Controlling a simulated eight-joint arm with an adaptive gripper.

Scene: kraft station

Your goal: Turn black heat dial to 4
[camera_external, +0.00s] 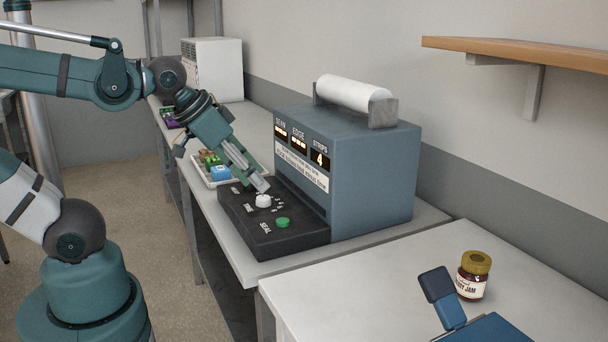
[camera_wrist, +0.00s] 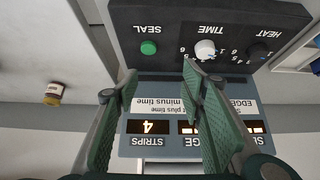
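The black heat dial (camera_wrist: 258,50) sits under the HEAT label on the black control panel (camera_wrist: 180,20), near the panel's right edge in the upside-down wrist view. Small numbers surround it, but its pointer setting is too small to read. In the external view I cannot make it out against the black panel and my gripper. My gripper (camera_wrist: 160,75) has its two green fingers apart with nothing between them. The right finger's tip lies just below the white TIME dial (camera_wrist: 205,48), left of the heat dial. In the external view my gripper (camera_external: 263,187) hangs over the panel beside the white dial.
A green SEAL button (camera_external: 283,222) is on the same panel. The blue machine housing (camera_external: 370,180) rises behind it, with a STRIPS display (camera_external: 320,159) showing 4. A tray of colored blocks (camera_external: 213,167) stands beyond the panel. A jam jar (camera_external: 473,275) is on the nearer table.

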